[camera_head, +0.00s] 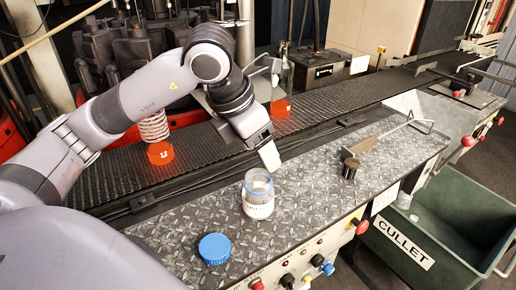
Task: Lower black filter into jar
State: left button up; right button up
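A clear glass jar (258,202) with a blue rim and a white label stands upright and open on the diamond-plate bench top. Its blue lid (215,248) lies on the plate in front and to the left of it. A small black cylinder (350,169), which looks like the black filter, stands on the plate to the right, beside a tool with a handle. My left gripper (270,160) points down just above and behind the jar, apart from it. Its fingers are too small to tell whether they are open. My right gripper is not in view.
A long-handled tool (385,137) lies on the right of the bench top (310,215). A black conveyor (110,180) runs behind it, with orange-red glowing pieces (160,152) on it. A green cullet bin (445,235) stands at the right. Buttons and knobs line the bench front.

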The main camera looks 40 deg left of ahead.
pick_arm(q)
notch_tip(320, 180, up, 4)
jog(key=shift+r+p, duration=0.1)
jog(key=shift+p, duration=1.15)
